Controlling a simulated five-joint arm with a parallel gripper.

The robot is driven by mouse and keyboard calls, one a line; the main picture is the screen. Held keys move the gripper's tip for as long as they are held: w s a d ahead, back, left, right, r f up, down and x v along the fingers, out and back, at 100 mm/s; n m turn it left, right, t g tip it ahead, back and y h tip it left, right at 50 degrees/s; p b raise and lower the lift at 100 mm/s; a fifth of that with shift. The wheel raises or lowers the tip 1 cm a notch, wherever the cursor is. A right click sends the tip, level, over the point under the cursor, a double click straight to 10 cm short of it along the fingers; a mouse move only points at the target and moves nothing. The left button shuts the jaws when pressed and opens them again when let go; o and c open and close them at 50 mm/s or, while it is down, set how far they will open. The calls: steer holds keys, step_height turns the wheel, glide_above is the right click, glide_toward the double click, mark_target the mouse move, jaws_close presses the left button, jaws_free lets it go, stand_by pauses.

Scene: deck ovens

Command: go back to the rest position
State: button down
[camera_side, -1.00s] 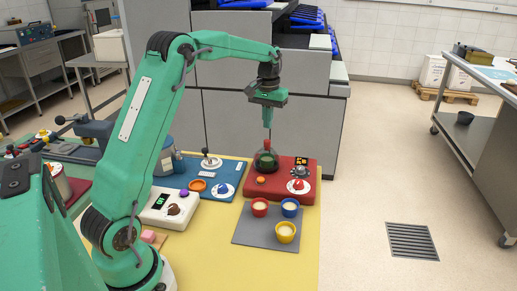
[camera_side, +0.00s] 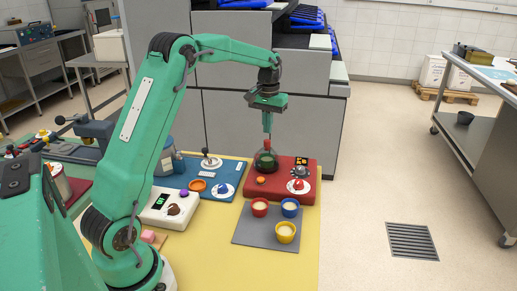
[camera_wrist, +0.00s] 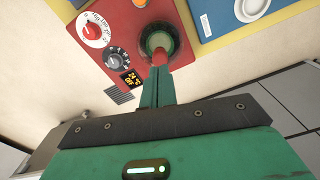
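My gripper (camera_side: 267,130) hangs pointing down above the red hot-plate unit (camera_side: 255,189). A glass flask with dark green contents (camera_side: 265,160) stands on the red unit, just below the fingertips. In the wrist view the flask (camera_wrist: 157,41) lies beyond the fingertips, with a red part at their ends. I cannot tell if the tips touch the flask's top.
A grey mat (camera_side: 264,239) holds a red cup (camera_side: 260,208), a blue cup (camera_side: 290,208) and a yellow cup (camera_side: 286,231). A white scale (camera_side: 160,207) sits near my arm. Grey oven fronts (camera_side: 240,125) rise behind.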

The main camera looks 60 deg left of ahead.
steer(key=shift+f, duration=1.45)
stand_by(0.4)
steer(key=shift+r, duration=3.55)
steer(key=s+d+r+m+t, duration=0.3)
steer(key=s+d+r, duration=0.5)
steer(key=s+d, duration=0.5)
steer(key=s+d+f+m+t, duration=0.1)
steer(key=s+d+f, duration=0.1)
steer(key=s, duration=0.5)
steer(key=s+d+f+m+t, duration=0.1)
steer(key=s+d+f+m, duration=0.1)
steer(key=s+d, duration=0.3)
steer(key=shift+s+d+f+t, duration=0.15)
steer(key=shift+s+f+t, duration=0.2)
steer(key=shift+s, duration=0.95)
